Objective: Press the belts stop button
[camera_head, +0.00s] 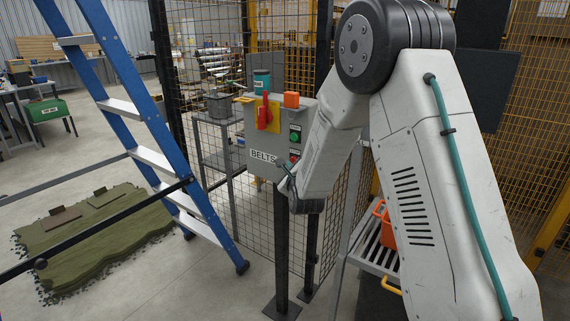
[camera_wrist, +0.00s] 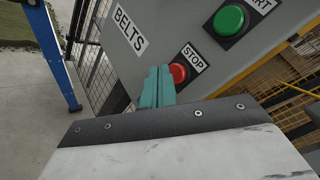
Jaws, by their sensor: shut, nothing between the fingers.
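The grey control box (camera_head: 262,150) labelled BELTS stands on a dark post; its face also fills much of the wrist view (camera_wrist: 150,60). The red stop button (camera_wrist: 178,73) sits under a STOP label, and a small part of it shows in the head view (camera_head: 294,157). The green start button (camera_wrist: 229,20) is above and to its right. My gripper (camera_wrist: 158,72) has its teal fingers shut and empty, with the tips just left of the red button and overlapping its edge in the picture. I cannot tell whether they touch it. My arm hides part of the box in the head view.
A red switch handle (camera_head: 265,110) on a yellow plate and an orange block (camera_head: 291,99) are on the box. A blue ladder (camera_head: 150,130) stands to the left. Wire fencing (camera_head: 255,215) is behind the post. An orange crate (camera_head: 384,224) is at right.

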